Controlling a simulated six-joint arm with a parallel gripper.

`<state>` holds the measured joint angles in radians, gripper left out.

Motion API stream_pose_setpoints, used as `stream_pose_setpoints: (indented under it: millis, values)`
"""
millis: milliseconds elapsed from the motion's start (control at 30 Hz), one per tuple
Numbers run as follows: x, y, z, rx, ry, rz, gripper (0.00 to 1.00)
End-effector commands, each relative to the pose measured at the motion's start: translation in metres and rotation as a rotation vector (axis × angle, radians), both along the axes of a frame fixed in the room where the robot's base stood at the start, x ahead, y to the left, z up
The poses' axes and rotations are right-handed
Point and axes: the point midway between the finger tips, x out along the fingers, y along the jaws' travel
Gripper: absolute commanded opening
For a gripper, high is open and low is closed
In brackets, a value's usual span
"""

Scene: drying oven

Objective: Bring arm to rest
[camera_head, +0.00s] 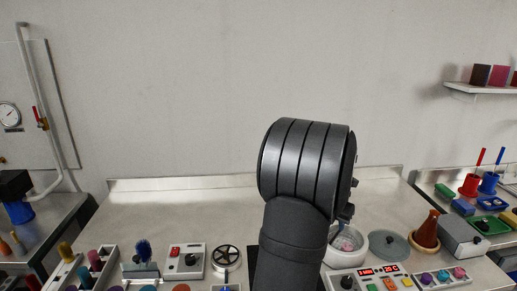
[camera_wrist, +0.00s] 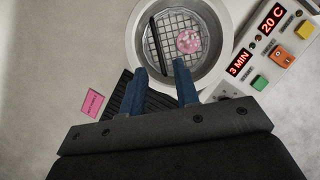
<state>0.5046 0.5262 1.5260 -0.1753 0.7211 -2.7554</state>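My gripper (camera_wrist: 161,70) points down in the wrist view, its two blue fingers apart with no object held between them. The fingertips overlap the near rim of the round drying oven (camera_wrist: 214,83), whose inside has a wire grid. A pink speckled round piece (camera_wrist: 188,41) lies on the grid at the right, and a dark bar crosses it at the left. In the head view my dark arm rises in the middle and hides the gripper. The oven (camera_head: 334,257) shows partly behind it.
A control panel (camera_wrist: 275,48) reads 3 MIN and 20 C beside the oven. A pink label (camera_wrist: 92,102) lies at left. A grey round lid (camera_head: 388,245) and brown flask (camera_head: 426,230) stand right of the oven. The back-left bench (camera_head: 170,210) is clear.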

Motion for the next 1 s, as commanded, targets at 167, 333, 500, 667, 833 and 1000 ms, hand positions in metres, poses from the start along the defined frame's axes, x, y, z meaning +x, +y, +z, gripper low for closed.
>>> stream_pose_setpoints:
  millis: [167, 333, 500, 667, 833, 1000]
  values:
    - [0.009, -0.01, -0.033, 0.001, 0.003, 0.001, 0.29]
    - [0.017, -0.018, -0.061, 0.0, 0.002, 0.001, 0.29]
    - [0.024, -0.025, -0.085, 0.001, 0.001, 0.0, 0.29]
    - [0.024, -0.025, -0.066, -0.002, -0.002, 0.0, 0.29]
    - [0.024, -0.025, -0.057, -0.001, -0.001, 0.0, 0.29]
    - [0.024, -0.025, -0.056, 0.0, 0.0, 0.0, 0.29]
